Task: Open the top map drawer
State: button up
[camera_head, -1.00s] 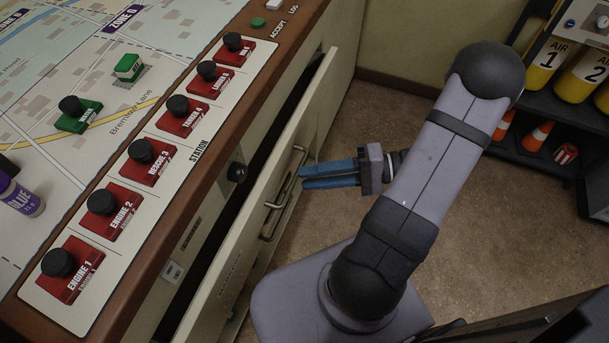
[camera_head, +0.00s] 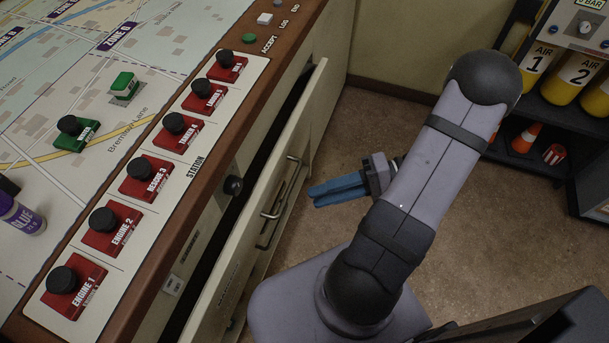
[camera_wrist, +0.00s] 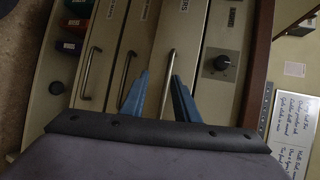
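The top map drawer (camera_head: 299,132) is a cream front that stands out from the console, with a dark gap behind its top edge. Its bar handle (camera_head: 284,195) faces my gripper, and another handle shows below it. My gripper (camera_head: 312,193) has blue fingers and is to the right of the handle, apart from it in the head view. In the wrist view my gripper (camera_wrist: 162,76) has its fingers spread, with the nearest handle (camera_wrist: 168,85) showing between them, beyond the tips. Nothing is held. The drawer's inside is mostly hidden.
A black knob (camera_head: 233,186) sits on the console panel beside the drawer. Station blocks such as Engine 1 (camera_head: 72,287) stand on the console top. A dark shelf with yellow air cylinders (camera_head: 568,78) is at the right. Open floor (camera_head: 390,125) lies between.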

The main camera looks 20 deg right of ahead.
jog(key=s+a+n+g+h+p, duration=0.1)
jog(key=s+n+g+h+p, duration=0.4)
jog(key=s+n+g+p, duration=0.4)
jog(key=n+t+h+p, duration=0.7)
jog(key=n+h+p, duration=0.1)
jog(key=n+p, duration=1.3)
send_near(290, 186)
jog(key=n+b, duration=0.1)
jog(key=shift+x, duration=3.65)
grip_shut()
